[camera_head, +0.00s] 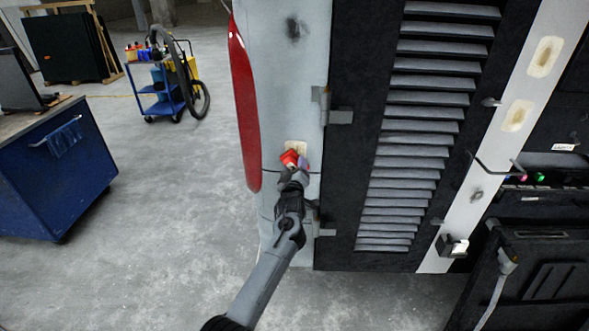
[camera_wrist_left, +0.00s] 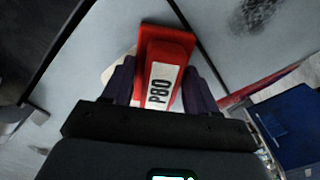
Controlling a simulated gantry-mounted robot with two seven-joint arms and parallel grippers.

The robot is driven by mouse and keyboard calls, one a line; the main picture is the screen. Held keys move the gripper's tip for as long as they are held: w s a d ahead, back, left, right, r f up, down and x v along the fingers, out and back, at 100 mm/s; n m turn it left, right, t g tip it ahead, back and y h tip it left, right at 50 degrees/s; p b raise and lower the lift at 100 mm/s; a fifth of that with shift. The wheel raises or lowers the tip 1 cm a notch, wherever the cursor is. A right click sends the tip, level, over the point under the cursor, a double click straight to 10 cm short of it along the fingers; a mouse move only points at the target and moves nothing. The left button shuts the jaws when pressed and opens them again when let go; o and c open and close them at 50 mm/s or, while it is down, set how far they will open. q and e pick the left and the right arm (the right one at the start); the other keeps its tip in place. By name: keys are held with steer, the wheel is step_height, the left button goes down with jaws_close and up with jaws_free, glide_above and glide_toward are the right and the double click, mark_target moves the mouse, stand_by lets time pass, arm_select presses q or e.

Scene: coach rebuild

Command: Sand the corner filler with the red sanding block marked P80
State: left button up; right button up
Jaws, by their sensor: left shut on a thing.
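The red sanding block (camera_head: 289,157) is in my left gripper (camera_head: 296,168), which is shut on it. In the left wrist view the block (camera_wrist_left: 170,45) sits between the two dark fingers, its white P80 label facing the camera. The corner filler (camera_head: 296,146) is a beige patch on the grey coach corner, beside the red lamp strip. The block overlaps its lower part in the head view. In the left wrist view a pale bit of filler (camera_wrist_left: 116,68) shows at the block's left; the rest is hidden. Contact cannot be told for certain. My right gripper is not in view.
A long red lamp (camera_head: 243,110) runs just left of the filler. A black louvred panel (camera_head: 350,200) with hinges stands to the right. Two more beige patches (camera_head: 545,57) (camera_head: 516,115) mark a pale strip. A blue cabinet (camera_head: 60,170) and trolley (camera_head: 160,95) stand left on open floor.

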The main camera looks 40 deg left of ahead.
mark_target(295, 147)
arm_select(q)
steer(key=shift+r+p, duration=0.65)
steer(key=shift+r, duration=0.5)
steer(key=shift+w+a+r+p, duration=0.1)
steer(key=shift+r+p, duration=2.35)
steer(key=shift+r, duration=0.6)
steer(key=shift+f, duration=0.15)
steer(key=shift+f+b, duration=0.8)
steer(key=shift+f, duration=0.45)
steer(key=shift+f+b, duration=1.7)
steer(key=shift+f, duration=0.75)
steer(key=shift+f+b, duration=1.15)
steer(key=shift+f, duration=0.75)
steer(key=shift+r, duration=0.15)
